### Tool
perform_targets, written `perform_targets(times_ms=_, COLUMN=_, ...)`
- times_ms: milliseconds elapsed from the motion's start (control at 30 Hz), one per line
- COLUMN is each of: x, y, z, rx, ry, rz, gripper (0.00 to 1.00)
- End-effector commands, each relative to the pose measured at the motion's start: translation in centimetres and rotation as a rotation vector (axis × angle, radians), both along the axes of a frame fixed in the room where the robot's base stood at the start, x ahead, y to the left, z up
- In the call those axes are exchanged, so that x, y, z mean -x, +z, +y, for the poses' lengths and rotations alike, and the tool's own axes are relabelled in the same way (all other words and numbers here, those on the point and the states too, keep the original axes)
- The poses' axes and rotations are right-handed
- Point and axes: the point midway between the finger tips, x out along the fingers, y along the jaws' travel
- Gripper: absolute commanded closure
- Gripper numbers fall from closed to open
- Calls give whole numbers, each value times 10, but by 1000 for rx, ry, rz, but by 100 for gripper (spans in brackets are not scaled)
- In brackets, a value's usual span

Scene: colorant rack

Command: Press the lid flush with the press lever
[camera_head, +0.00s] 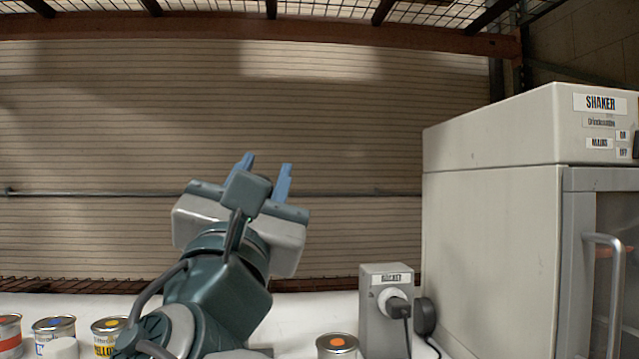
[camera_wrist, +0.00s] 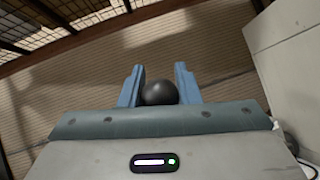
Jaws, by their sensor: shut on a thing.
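My gripper (camera_head: 267,166) is raised in the middle of the head view, its blue fingers pointing up and away. In the wrist view my gripper (camera_wrist: 160,70) is shut on a round black knob (camera_wrist: 160,93), which sits between the two blue fingers. The knob looks like the end of the press lever, but no lever shaft or press body shows. In the head view the knob is hidden behind my wrist. I cannot tell which lid is under the press; a can with an orange dot on its lid (camera_head: 337,342) stands at the bottom, right of my arm.
Several labelled cans, one a yellow-labelled can (camera_head: 105,335), stand at the lower left on the white surface (camera_head: 300,312). A grey box with a plug (camera_head: 385,325) stands right of the orange-dotted can. The large shaker cabinet (camera_head: 495,220) fills the right side.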

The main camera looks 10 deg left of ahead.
Motion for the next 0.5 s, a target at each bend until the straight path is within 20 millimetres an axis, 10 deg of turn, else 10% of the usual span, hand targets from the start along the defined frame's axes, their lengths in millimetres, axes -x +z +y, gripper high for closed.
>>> perform_targets(times_ms=500, x=10, y=-11, z=-2, rx=-1, ry=4, rz=-2, gripper=100)
